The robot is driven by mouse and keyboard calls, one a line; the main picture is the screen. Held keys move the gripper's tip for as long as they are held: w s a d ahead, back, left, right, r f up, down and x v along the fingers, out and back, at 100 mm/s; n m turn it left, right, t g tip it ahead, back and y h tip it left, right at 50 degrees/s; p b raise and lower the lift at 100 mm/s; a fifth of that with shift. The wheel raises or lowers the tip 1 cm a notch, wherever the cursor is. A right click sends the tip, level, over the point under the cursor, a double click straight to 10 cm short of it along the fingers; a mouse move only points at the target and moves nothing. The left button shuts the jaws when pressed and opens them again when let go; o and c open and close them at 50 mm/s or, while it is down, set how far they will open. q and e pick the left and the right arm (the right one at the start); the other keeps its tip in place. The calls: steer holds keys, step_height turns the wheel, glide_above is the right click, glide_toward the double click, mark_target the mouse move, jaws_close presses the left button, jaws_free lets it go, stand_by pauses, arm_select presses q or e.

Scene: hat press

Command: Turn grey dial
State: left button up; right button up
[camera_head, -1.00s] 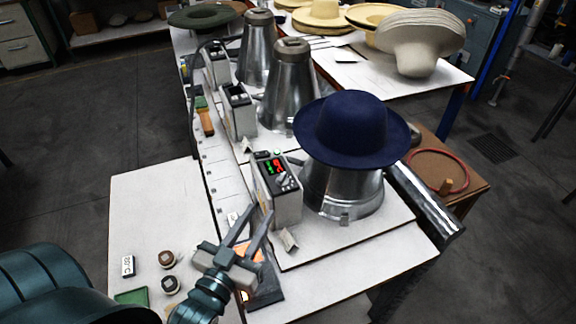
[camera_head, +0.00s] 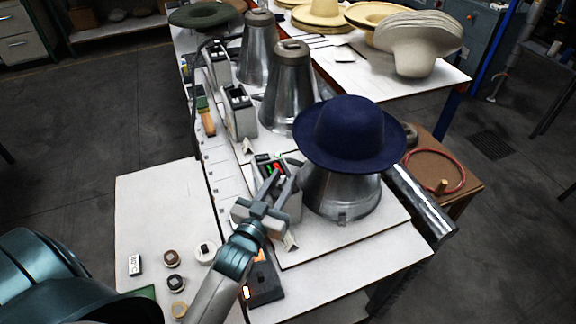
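The control box (camera_head: 289,204) stands in front of the metal cone (camera_head: 340,195) that carries the navy hat (camera_head: 350,132). Its sloped top panel has a small lit red and green display (camera_head: 272,167). The grey dial on this panel is mostly hidden by my fingers, so I cannot tell which way it points. My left gripper (camera_head: 281,179) reaches up from below, with its fingertips over the panel at the dial. The fingers look apart, one to each side of the dial area. Contact cannot be made out. My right gripper is out of view.
More metal cones (camera_head: 290,90) and control boxes (camera_head: 239,112) stand further back. A brush (camera_head: 207,122) lies on the bench's left strip. Small round pieces (camera_head: 172,258) and a label block (camera_head: 135,264) lie at the lower left. A dark device (camera_head: 264,284) sits below my gripper.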

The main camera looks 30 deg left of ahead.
mark_target(285, 176)
arm_select(q)
steer(key=shift+w+a+p, duration=0.15)
steer(key=shift+w+p, duration=0.3)
steer(key=shift+w, duration=1.75)
jaws_close()
